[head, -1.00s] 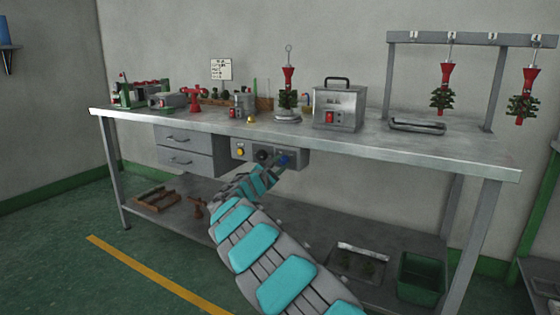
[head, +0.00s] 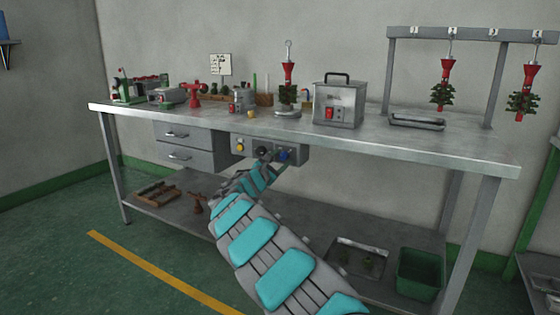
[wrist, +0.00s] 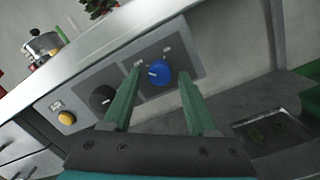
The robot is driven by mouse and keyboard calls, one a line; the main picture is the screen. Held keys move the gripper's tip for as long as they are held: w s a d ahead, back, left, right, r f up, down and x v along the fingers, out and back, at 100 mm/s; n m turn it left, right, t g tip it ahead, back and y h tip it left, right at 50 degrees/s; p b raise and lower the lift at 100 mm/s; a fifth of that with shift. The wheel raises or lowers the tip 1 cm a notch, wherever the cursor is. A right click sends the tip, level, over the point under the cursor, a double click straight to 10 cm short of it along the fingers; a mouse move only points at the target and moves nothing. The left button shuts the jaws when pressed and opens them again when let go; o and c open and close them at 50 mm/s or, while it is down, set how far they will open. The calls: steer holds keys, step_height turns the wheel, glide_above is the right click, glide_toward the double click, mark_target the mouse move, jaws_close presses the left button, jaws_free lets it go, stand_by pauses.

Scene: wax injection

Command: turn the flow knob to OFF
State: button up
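A control panel on the bench front carries a blue knob (wrist: 159,72), a black knob (wrist: 102,98) and a yellow button (wrist: 66,118). The blue knob has a white pointer mark toward the picture's left. It also shows in the head view (head: 284,155). My gripper (wrist: 159,72) is open, with one green finger on each side of the blue knob and visible gaps to it. I cannot tell how far the tips are from the panel.
The bench top (head: 420,145) overhangs the panel. Drawers (head: 185,148) sit left of it. A metal heater box (head: 338,105) stands above. The lower shelf holds a tray (head: 358,260) and a green bin (head: 420,272). The space before the panel's right side looks free.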

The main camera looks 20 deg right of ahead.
steer(key=shift+o, duration=0.3)
steer(key=shift+s+a, duration=0.15)
steer(key=shift+a, duration=0.1)
steer(key=b+v, duration=0.1)
steer(key=v, duration=0.6)
steer(key=shift+s, duration=0.15)
